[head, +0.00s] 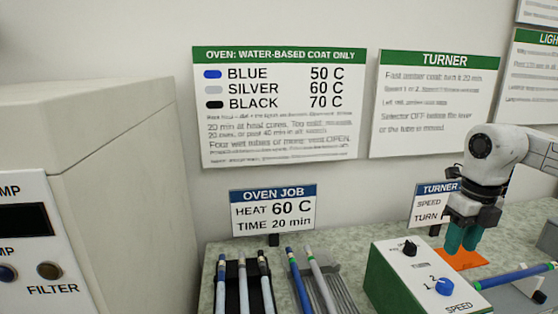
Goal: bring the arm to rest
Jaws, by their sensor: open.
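My gripper (463,238) is at the right of the head view, with its teal fingers pointing down behind the green-sided turner control box. It is open, with nothing seen between the fingers. An orange patch (462,260) lies below and behind the fingers. A blue rod (515,275) lies at the right beside the control box, apart from the fingers. The arm comes in from the right edge; most of it is out of view.
The control box (388,283) has a black selector and a blue speed knob. Several rods lie in a black rack (232,272) and a grey ribbed rack (335,285). A large oven-like cabinet (120,170) fills the left. Small signs (273,211) stand along the wall.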

